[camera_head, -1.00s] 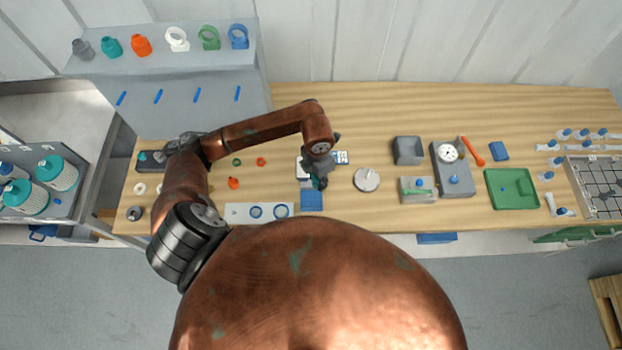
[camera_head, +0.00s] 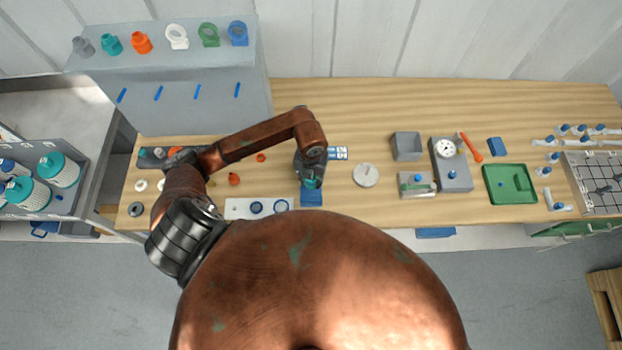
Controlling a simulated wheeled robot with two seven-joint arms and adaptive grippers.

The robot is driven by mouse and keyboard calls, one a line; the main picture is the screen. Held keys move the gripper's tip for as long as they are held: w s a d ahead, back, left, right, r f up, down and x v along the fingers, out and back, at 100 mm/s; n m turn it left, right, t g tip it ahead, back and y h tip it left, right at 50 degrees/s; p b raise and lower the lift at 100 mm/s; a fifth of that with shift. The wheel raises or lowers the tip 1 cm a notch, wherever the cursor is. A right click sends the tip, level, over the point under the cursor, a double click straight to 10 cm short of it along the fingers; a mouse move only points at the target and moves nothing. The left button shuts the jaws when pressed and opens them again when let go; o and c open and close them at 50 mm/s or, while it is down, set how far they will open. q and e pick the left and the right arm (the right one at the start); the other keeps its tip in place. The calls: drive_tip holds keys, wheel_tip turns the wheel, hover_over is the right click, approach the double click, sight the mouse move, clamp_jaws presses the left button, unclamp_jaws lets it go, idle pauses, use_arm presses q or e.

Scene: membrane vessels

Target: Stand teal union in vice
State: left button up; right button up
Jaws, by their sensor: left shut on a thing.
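My left gripper (camera_head: 312,181) points down over the middle of the bench and is shut on the teal union (camera_head: 312,184). The gripper hides most of the union, so I cannot tell its exact tilt. A blue block (camera_head: 311,198) lies directly below and in front of them; I cannot tell whether the union touches it. A blue-and-white piece (camera_head: 338,153) shows just behind the gripper. I cannot tell for sure which fixture is the vice; part of the area under the gripper is hidden. My right gripper is not in view.
A round pale disc (camera_head: 365,176) lies right of the gripper. Further right are a grey open box (camera_head: 406,146), a dial fixture (camera_head: 451,165) and a green tray (camera_head: 510,184). A white plate with rings (camera_head: 240,208) lies to the left. A display shelf (camera_head: 170,63) stands at back left.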

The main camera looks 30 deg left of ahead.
use_arm(q)
drive_tip(key=shift+f+b, duration=1)
drive_tip(key=shift+f, duration=0.55)
drive_tip(key=shift+f+b, duration=1)
drive_tip(key=shift+f, duration=0.35)
drive_tip(key=o, duration=1.3)
drive_tip(key=shift+c, duration=0.2)
drive_tip(key=shift+r, duration=0.2)
wheel_tip(320, 180, up, 12)
drive_tip(key=shift+f, duration=0.15)
